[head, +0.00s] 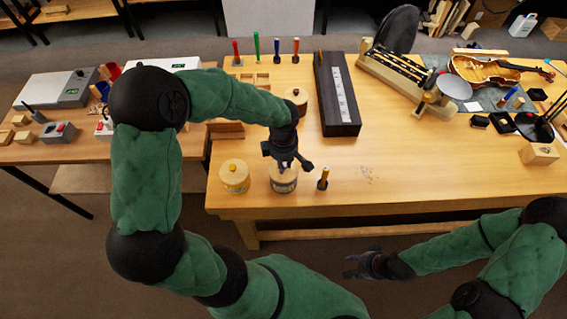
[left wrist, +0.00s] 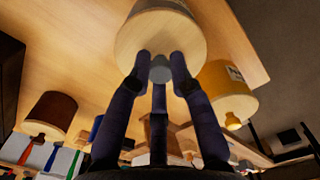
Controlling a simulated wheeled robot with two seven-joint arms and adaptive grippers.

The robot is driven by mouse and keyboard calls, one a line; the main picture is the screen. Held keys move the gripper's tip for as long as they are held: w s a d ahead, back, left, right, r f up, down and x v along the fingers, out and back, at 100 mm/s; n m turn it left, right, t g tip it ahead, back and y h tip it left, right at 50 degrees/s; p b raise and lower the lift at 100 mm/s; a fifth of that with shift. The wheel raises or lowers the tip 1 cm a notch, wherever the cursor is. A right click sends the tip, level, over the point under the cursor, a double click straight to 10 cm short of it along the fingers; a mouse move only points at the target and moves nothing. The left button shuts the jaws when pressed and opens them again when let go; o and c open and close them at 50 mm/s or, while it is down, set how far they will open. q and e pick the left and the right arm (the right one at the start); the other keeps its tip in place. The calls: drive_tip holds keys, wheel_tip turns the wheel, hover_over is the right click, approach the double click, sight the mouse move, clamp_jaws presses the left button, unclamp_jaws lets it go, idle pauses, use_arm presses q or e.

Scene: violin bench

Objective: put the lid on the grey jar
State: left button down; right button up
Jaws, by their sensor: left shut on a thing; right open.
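The grey jar (head: 284,184) stands near the front edge of the bench, right of the yellow jar. My left gripper (head: 286,165) is directly above it, pointing down. In the left wrist view its fingers (left wrist: 160,62) are shut on the grey knob (left wrist: 160,70) of a round pale wooden lid (left wrist: 150,36). The lid is at the mouth of the grey jar (left wrist: 178,5), with no clear gap visible; whether it is fully seated I cannot tell. My right gripper (head: 362,265) is open and empty, in front of the bench.
A lidded yellow jar (head: 234,178) stands close on the left, and a lidded brown jar (head: 297,98) behind. A small dark holder with an orange-topped tool (head: 323,180) is close on the right. A long dark box (head: 337,95) lies behind. The front right bench is mostly clear.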

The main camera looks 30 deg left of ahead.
use_arm(q)
drive_tip(key=shift+f+b, duration=0.15)
drive_tip(key=shift+b, duration=0.45)
idle(1.2)
idle(0.4)
drive_tip(key=c, duration=0.6)
unclamp_jaws()
drive_tip(key=shift+o, duration=0.2)
drive_tip(key=shift+r+p, duration=2.15)
drive_tip(key=shift+r, duration=1.4)
clamp_jaws()
